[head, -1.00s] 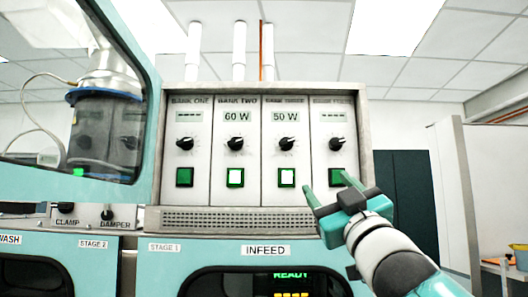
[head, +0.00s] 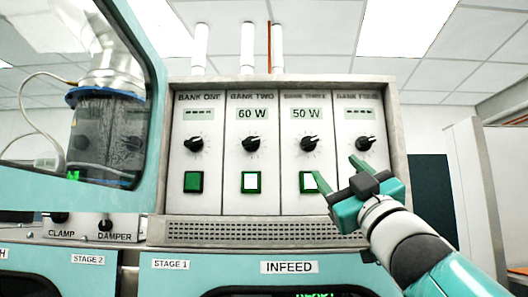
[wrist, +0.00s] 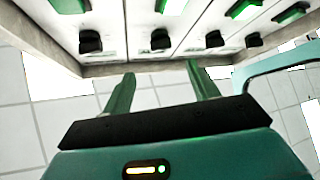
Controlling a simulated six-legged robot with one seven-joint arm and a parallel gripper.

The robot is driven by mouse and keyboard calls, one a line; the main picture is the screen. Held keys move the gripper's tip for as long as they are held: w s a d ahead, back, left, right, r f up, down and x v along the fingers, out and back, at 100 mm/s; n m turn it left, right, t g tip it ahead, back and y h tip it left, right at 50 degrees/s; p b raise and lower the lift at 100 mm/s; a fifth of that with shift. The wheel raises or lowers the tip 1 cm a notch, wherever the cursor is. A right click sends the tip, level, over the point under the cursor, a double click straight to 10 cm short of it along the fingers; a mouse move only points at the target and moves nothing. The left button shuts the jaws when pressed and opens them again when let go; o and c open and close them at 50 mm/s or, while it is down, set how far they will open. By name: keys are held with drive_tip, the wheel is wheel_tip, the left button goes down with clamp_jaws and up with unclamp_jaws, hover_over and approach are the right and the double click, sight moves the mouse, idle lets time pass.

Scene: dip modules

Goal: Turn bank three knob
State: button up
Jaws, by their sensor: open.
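The bank three knob (head: 310,144) is a black pointer knob on the third panel of the grey control box, under a display reading 50 W. A lit white-green button (head: 308,182) sits below it. My gripper (head: 336,170) is open and empty, in front of the box, lower right of the bank three knob and apart from it. One fingertip overlaps the right side of the bank three button in the head view. In the wrist view my gripper (wrist: 160,84) has its fingers spread below a row of black knobs; I cannot tell which knob is bank three there.
The bank two knob (head: 250,144) and bank four knob (head: 365,143) flank it closely. The bank two display reads 60 W; banks one and four show dashes. A teal-framed window (head: 150,100) stands at the left. An INFEED label (head: 289,267) is below the vent grille.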

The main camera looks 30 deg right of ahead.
sight(312, 143)
drive_tip(key=x, duration=1)
drive_tip(key=shift+w+r, duration=0.25)
drive_tip(key=shift+w, duration=0.2)
drive_tip(key=shift+r, duration=0.2)
drive_tip(key=shift+w, duration=0.1)
drive_tip(key=c, duration=1)
